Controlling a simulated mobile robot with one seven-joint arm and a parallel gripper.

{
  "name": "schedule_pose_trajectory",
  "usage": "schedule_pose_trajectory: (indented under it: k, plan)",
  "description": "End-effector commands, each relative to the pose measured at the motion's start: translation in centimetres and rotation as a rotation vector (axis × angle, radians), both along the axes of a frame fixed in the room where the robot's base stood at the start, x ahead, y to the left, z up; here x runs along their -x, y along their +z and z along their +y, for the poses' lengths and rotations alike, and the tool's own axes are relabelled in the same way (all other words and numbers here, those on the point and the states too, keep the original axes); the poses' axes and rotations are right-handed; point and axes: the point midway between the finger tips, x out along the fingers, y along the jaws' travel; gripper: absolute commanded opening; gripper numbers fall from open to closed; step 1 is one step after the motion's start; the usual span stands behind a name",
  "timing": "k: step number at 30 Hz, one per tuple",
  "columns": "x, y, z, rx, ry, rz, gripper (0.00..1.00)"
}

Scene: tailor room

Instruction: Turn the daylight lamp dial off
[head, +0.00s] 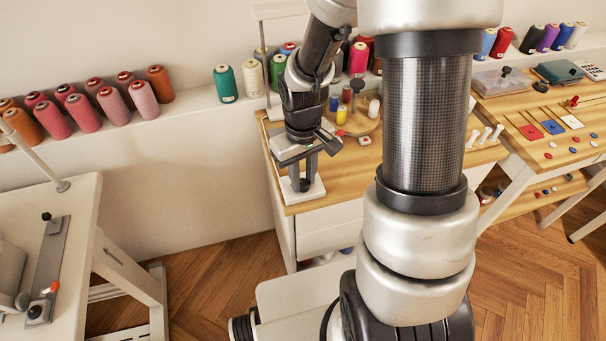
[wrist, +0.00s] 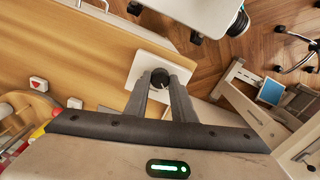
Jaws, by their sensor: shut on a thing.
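The daylight lamp's dial (wrist: 160,76) is a small black round knob on a white base plate (wrist: 183,73). The white plate (head: 316,192) lies at the front left corner of the wooden worktop in the head view. My gripper (head: 302,180) points straight down over it. In the wrist view my gripper (wrist: 161,82) has one finger on each side of the dial, shut on it. The fingers partly hide the dial's sides, and I cannot read any mark on it.
A round wooden holder (head: 358,128) with small spools stands behind the gripper on the worktop (head: 430,155). A red button block (wrist: 38,84) and a white one (wrist: 74,103) lie near it. Thread cones (head: 77,110) line the wall ledge. Another table (head: 30,195) stands left.

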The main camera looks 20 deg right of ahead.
Motion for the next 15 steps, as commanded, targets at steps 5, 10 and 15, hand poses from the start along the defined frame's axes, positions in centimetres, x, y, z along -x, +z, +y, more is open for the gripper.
schedule_pose_trajectory:
  k: [5, 10, 15]
  plan:
    - [-0.08, 0.12, 0.0, 0.0, 0.054, -0.002, 0.01]
    - [-0.09, 0.1, 0.0, 0.0, 0.075, -0.003, 0.01]
    - [-0.1, 0.09, 0.01, 0.0, 0.079, -0.003, 0.01]
